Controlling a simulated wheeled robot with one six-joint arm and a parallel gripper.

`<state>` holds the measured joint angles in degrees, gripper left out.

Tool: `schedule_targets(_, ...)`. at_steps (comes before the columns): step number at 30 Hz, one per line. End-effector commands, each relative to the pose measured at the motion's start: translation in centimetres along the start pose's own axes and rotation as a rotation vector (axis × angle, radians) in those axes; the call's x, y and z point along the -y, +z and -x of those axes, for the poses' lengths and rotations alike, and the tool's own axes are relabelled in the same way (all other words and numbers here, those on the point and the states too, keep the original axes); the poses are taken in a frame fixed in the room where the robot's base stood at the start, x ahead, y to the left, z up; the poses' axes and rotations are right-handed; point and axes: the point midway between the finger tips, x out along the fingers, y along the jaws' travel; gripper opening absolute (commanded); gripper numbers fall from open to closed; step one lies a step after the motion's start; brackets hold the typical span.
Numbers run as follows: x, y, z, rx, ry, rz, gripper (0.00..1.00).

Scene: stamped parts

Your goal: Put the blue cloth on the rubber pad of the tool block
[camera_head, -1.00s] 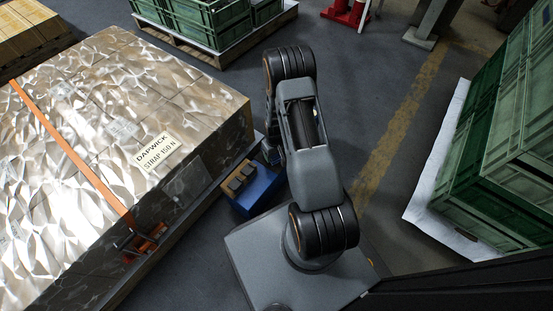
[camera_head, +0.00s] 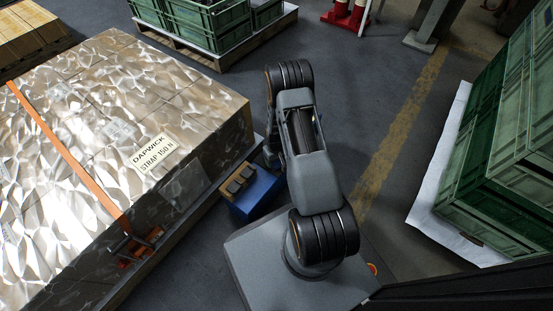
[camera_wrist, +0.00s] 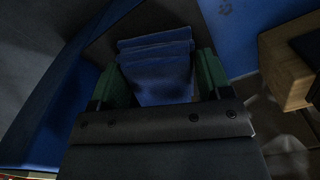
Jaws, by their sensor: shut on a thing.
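The blue cloth (camera_wrist: 158,80) is a folded, layered bundle in the wrist view. My gripper (camera_wrist: 155,88) is shut on it, with a green finger at each side of the cloth. A wooden block (camera_wrist: 286,72) with a dark top piece (camera_wrist: 309,46) stands at the right of the wrist view, apart from the cloth; it is partly cut off. In the head view, a wooden block with dark pieces on it (camera_head: 238,180) sits on a blue box (camera_head: 262,194), left of my arm. My arm hides the gripper and cloth there.
A large wrapped load (camera_head: 120,120) with an orange strap (camera_head: 70,155) lies left of the blue box. Green crates (camera_head: 490,190) stand at the right, and more green crates (camera_head: 205,20) at the back.

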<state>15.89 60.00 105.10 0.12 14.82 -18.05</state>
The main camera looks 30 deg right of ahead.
Motion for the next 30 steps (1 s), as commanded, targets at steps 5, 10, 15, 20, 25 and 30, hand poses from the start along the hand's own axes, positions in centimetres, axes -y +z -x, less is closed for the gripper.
schedule_targets(5,0.0,0.0,-0.1,0.000,0.000,0.000,0.86)
schedule_targets(10,0.0,0.0,-0.1,0.000,0.000,0.000,0.97)
schedule_targets(15,0.0,0.0,0.0,0.000,0.000,0.000,0.97)
schedule_targets(20,0.0,0.0,1.2,-0.001,0.000,0.000,0.97)
schedule_targets(25,0.0,-0.1,4.5,-0.003,0.001,0.000,0.97)
schedule_targets(30,0.0,-0.1,7.8,-0.002,0.001,0.000,0.97)
